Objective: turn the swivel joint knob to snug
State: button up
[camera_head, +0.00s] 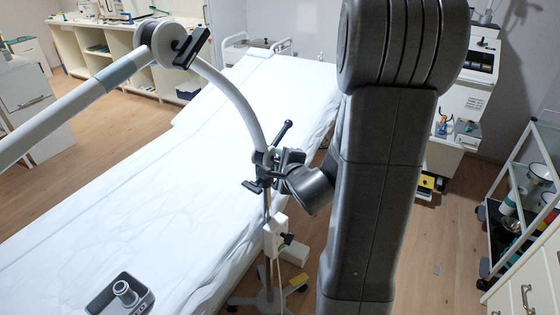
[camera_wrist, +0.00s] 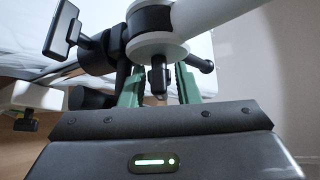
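A white jointed arm (camera_head: 232,92) curves down to a black swivel clamp (camera_head: 264,160) on a slim upright pole beside the couch. In the wrist view its white round joint (camera_wrist: 157,47) is close above my gripper. A small black knob (camera_wrist: 158,79) hangs under that joint. My gripper (camera_wrist: 158,88) has its green fingers apart, one on each side of this knob, with a gap showing on both sides. In the head view my gripper is at the clamp, and its fingers are mostly hidden. A black T-handle (camera_wrist: 62,30) and a black lever (camera_wrist: 201,64) are nearby.
The white-covered couch (camera_head: 165,175) lies left of the pole. A white block with a black knob (camera_head: 276,236) is lower on the pole. Another joint with a black handle (camera_head: 192,47) is higher up. A trolley (camera_head: 510,200) stands at the right.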

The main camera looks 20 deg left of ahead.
jog(key=shift+c, duration=0.2)
grip_shut()
jog(key=shift+r+g+p, duration=0.3)
jog(key=shift+g+p, duration=0.1)
jog(key=shift+p, duration=0.6)
jog(key=m+g+p, duration=0.1)
jog(key=p, duration=0.2)
jog(key=shift+f+m+g+h+p, duration=0.2)
jog(key=shift+m+g+h+p, duration=0.1)
jog(key=shift+m+g+p, duration=0.3)
jog(key=shift+o, duration=0.2)
grip_release()
